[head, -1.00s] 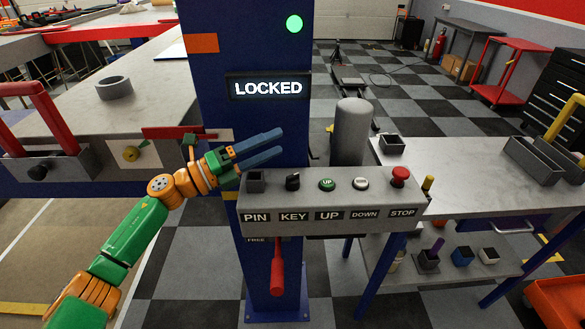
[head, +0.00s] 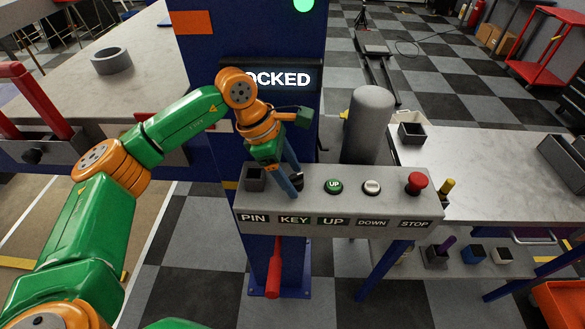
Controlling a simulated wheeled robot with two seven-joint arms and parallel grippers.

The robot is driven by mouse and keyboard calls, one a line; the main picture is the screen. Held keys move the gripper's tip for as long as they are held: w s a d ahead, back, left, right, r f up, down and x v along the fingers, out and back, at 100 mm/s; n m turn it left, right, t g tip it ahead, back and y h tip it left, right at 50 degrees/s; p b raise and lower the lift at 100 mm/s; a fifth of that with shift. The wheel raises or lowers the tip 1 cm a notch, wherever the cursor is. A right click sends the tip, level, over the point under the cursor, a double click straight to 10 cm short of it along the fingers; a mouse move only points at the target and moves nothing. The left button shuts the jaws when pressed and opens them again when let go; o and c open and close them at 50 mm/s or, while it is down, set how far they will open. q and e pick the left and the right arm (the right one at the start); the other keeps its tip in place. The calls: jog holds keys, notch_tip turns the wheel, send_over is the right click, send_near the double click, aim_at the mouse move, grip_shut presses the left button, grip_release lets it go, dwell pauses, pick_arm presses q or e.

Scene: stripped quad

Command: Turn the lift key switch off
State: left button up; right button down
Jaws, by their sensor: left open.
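The lift key switch (head: 284,183) is a small black knob on the grey control box (head: 330,205), above the KEY label, partly hidden by my fingers. My left gripper (head: 294,186) points down at it, open, with its blue fingers on either side of the knob. I cannot tell whether they touch it. The display (head: 290,79) on the blue post reads "LOCKED", its first letter hidden by my arm, and a green lamp (head: 303,4) is lit above. My right gripper is not in view.
On the box are the PIN socket (head: 255,178), the green UP button (head: 333,186), the DOWN button (head: 372,187) and the red STOP button (head: 417,183). A grey cylinder (head: 368,125) stands behind the box. A red lever (head: 274,270) hangs below.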

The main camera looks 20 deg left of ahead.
pick_arm(q)
jog(key=shift+w+d+f, duration=0.15)
jog(key=shift+f, duration=0.05)
jog(key=c, duration=0.4)
grip_shut()
